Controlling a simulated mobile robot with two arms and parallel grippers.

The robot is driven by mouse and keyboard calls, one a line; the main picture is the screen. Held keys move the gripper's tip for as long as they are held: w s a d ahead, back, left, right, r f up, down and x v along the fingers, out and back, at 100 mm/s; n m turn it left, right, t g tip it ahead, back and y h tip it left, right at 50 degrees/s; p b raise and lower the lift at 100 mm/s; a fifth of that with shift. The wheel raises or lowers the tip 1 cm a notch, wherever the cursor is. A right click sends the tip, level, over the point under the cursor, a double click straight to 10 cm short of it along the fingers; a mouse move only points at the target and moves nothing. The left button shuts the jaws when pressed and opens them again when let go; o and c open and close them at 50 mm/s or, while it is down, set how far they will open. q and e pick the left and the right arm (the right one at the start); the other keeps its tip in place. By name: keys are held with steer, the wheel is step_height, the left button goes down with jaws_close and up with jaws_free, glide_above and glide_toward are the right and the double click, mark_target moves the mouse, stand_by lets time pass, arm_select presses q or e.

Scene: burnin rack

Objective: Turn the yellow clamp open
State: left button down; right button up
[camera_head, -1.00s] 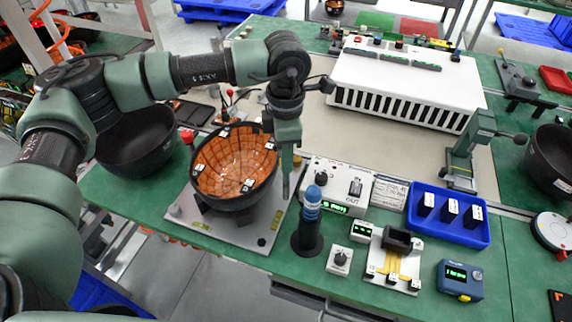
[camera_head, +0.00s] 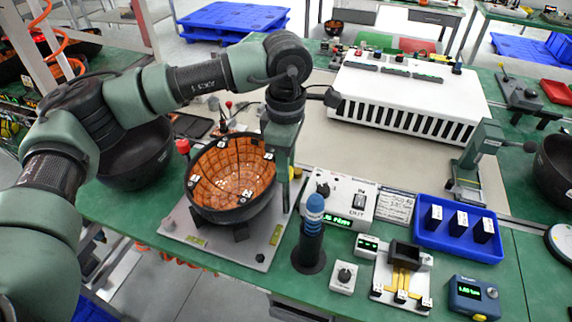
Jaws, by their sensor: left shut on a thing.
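The copper-lined black bowl (camera_head: 222,212) sits on a grey base plate (camera_head: 188,236) on the green bench. My left gripper (camera_head: 281,190) points down at the bowl's right side, close to its rim. A small yellow part (camera_head: 297,173), which seems to be the yellow clamp, shows just right of the gripper. Most of it is hidden behind the gripper. The left gripper is shut on it as far as I can tell; the fingertips are partly hidden. The clamp's turn angle cannot be made out. My right gripper is not in view.
A blue-topped black post (camera_head: 312,232) stands close to the right of the gripper, by a white control box (camera_head: 340,200). A blue tray (camera_head: 430,238) holds black blocks. Behind are a white slotted unit (camera_head: 405,98) and a green stand (camera_head: 474,160). An empty dark bowl (camera_head: 138,158) is at left.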

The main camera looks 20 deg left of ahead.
arm_select(q)
steer(key=shift+r, duration=0.1)
steer(key=c, duration=1.1)
jaws_free()
steer(key=shift+c, duration=0.2)
step_height(320, 180, up, 8)
steer(key=shift+f+b, duration=0.15)
steer(key=shift+b, duration=0.4)
